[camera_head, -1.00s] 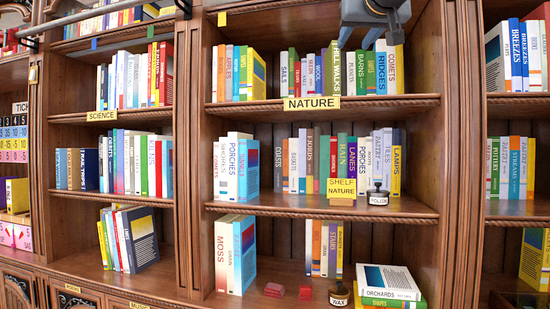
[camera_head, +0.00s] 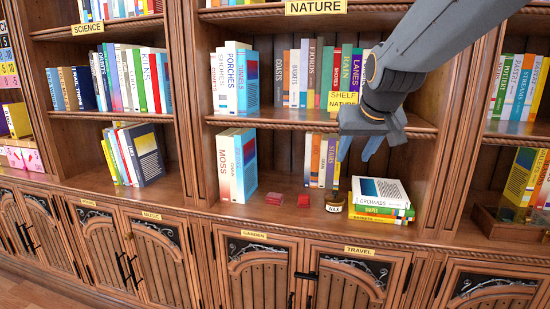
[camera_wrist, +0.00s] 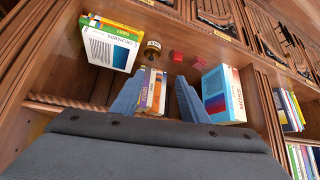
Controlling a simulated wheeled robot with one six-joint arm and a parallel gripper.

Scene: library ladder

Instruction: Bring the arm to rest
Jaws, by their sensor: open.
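My gripper (camera_head: 357,149) hangs in front of the middle bookcase, below the dark grey arm that comes in from the top right. In the wrist view its two blue-grey fingers (camera_wrist: 161,80) stand apart with nothing held between them. Past the fingers, several upright books (camera_wrist: 152,92) show on the lower shelf, apart from the gripper as far as I can tell. In the head view the gripper hides part of the middle shelf and its right-hand books.
The wax jar (camera_head: 335,202), two red blocks (camera_head: 303,201) and a stack of books (camera_head: 381,208) stand on the lower shelf. A yellow shelf sign (camera_head: 342,104) is just left of my gripper. Cabinet doors (camera_head: 258,274) lie below. The left part of the lower shelf holds standing books (camera_head: 237,165).

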